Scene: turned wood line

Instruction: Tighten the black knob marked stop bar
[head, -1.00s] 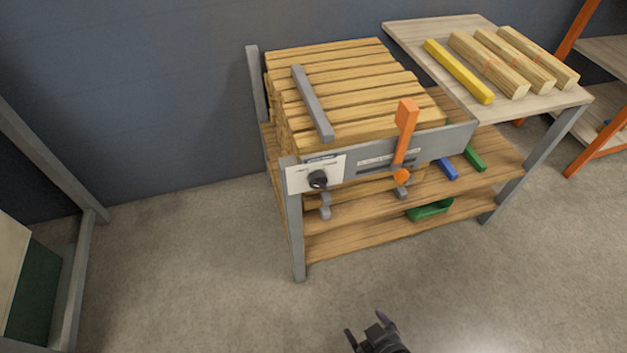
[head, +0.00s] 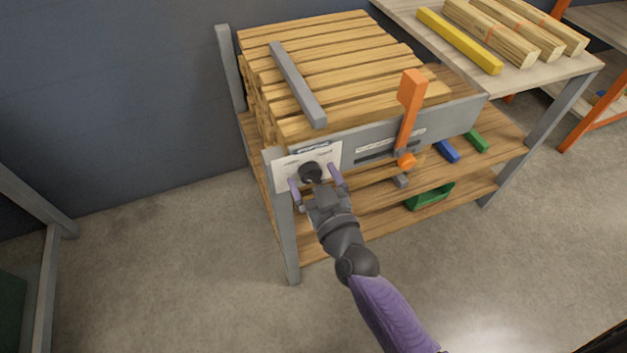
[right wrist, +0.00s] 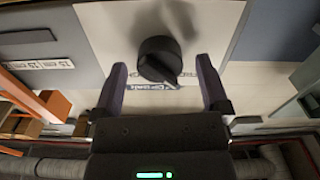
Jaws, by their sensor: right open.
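The black knob (head: 311,173) sits on a white label plate (head: 333,153) at the left end of the bench's grey front rail. In the right wrist view the knob (right wrist: 160,60) is round with a raised grip bar, and the print on the plate is partly hidden behind it. My right gripper (head: 316,180) is open in front of the knob, one finger to each side. In the right wrist view its fingertips (right wrist: 160,72) stand apart from the knob, with gaps on both sides. My left gripper is not in view.
An orange lever (head: 410,105) stands on the rail right of the knob. Stacked wood strips (head: 350,60) with a grey bar (head: 297,83) lie on top. A side table (head: 545,75) holds a yellow bar and wood blanks. The floor in front is clear.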

